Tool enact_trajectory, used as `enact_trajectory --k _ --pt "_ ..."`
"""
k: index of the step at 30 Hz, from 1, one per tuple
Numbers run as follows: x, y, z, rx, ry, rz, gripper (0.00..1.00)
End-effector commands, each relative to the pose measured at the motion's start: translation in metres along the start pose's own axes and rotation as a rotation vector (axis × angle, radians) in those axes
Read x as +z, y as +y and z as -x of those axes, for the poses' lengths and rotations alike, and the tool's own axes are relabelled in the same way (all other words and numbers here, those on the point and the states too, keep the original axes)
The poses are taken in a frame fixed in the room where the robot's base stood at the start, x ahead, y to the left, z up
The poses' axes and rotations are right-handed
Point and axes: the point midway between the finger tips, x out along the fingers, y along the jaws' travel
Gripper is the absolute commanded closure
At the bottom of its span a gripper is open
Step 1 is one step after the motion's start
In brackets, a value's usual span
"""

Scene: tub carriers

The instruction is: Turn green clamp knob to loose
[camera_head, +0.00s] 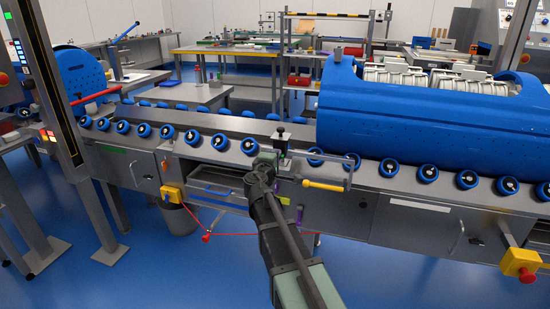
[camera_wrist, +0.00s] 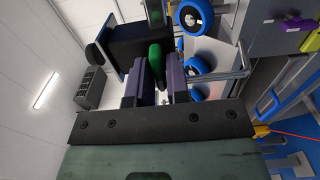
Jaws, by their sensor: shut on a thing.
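In the wrist view the green clamp knob (camera_wrist: 154,55) shows as a rounded green grip between my fingers. My gripper (camera_wrist: 158,78) is shut on it, one dark purple finger on each side. In the head view my gripper (camera_head: 265,163) is at the front edge of the roller conveyor, just left of a dark upright clamp post (camera_head: 282,144). The knob is hidden behind my gripper and wrist there. I cannot tell how far the knob is turned.
A big blue tub (camera_head: 400,135) sits on the conveyor to the right, with white parts in its top. Blue rollers (camera_head: 249,146) line the conveyor edge. A yellow-handled bar (camera_head: 324,185) lies right of my gripper. A red cable (camera_head: 250,235) hangs below. The conveyor left of my gripper is clear.

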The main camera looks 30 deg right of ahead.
Motion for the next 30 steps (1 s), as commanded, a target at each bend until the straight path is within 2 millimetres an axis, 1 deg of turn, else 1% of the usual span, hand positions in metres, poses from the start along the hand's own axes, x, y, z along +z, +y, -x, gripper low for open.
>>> enact_trajectory --k 2,3,5,6,7,14,17,20,24,27,30 --pt "0.000 0.000 0.001 0.000 0.000 -0.001 1.00" --pt "0.000 0.000 0.001 0.000 0.000 -0.001 0.79" --pt "0.000 0.000 0.001 0.000 0.000 -0.001 0.70" --pt "0.000 0.000 0.001 0.000 0.000 -0.001 0.64" --pt "0.000 0.000 0.000 0.000 0.000 -0.001 0.61" --pt "0.000 0.000 0.001 0.000 0.000 -0.001 0.61" --pt "0.000 0.000 0.008 0.000 0.001 -0.001 0.61" --pt "0.001 0.000 0.027 0.000 0.003 -0.001 0.61" --pt "0.002 0.000 0.064 0.000 0.003 -0.001 0.61" --pt "0.002 0.000 0.087 0.000 0.002 -0.001 0.61" --pt "0.001 0.000 0.102 0.000 0.003 -0.001 0.61"
